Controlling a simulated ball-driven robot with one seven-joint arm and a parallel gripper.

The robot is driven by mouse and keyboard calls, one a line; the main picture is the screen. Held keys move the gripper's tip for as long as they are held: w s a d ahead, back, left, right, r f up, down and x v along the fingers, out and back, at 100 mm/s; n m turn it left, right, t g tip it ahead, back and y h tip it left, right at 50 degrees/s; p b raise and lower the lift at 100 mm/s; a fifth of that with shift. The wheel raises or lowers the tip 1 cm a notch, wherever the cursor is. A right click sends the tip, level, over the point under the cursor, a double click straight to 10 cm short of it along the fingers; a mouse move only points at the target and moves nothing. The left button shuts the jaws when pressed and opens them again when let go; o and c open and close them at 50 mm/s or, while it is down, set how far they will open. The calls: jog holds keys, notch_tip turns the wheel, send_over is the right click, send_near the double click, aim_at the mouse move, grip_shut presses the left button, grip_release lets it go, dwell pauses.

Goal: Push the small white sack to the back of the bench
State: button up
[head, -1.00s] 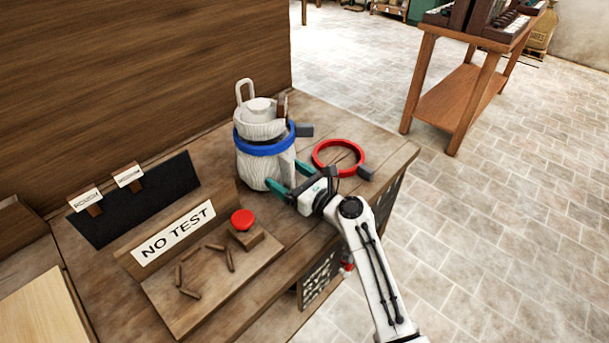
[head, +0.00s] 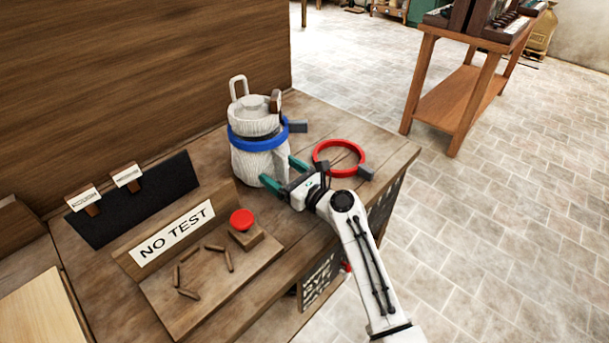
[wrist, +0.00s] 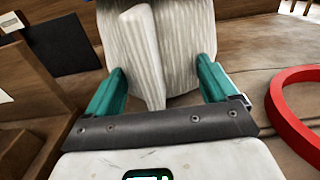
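The small white sack (head: 252,165) stands upright on the bench (head: 330,210), near the wooden back wall. A blue ring with a dark handle (head: 262,143) goes around its middle. My gripper (head: 281,172) is low at the sack's front, with its teal fingers spread. In the wrist view the ribbed sack (wrist: 185,45) fills the space ahead of my gripper (wrist: 161,72), one finger on each side. A pale flap hangs down between the fingers. I cannot tell whether the fingers touch the sack.
A red ring with a dark handle (head: 339,146) lies on the bench right of my gripper. A red button (head: 242,218) on a wooden block and a "NO TEST" sign (head: 175,233) are at the front left. A dark board (head: 135,200) with labels stands at left.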

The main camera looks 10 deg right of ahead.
jog(key=shift+b+x, duration=0.8)
jog(key=shift+x, duration=1.1)
jog(key=shift+b+x, duration=0.75)
jog(key=shift+x, duration=0.5)
jog(key=shift+b+x, duration=0.85)
jog(key=shift+x, duration=0.4)
jog(key=shift+w, duration=0.1)
jog(key=shift+b+x, duration=1.65)
jog(key=shift+x, duration=0.1)
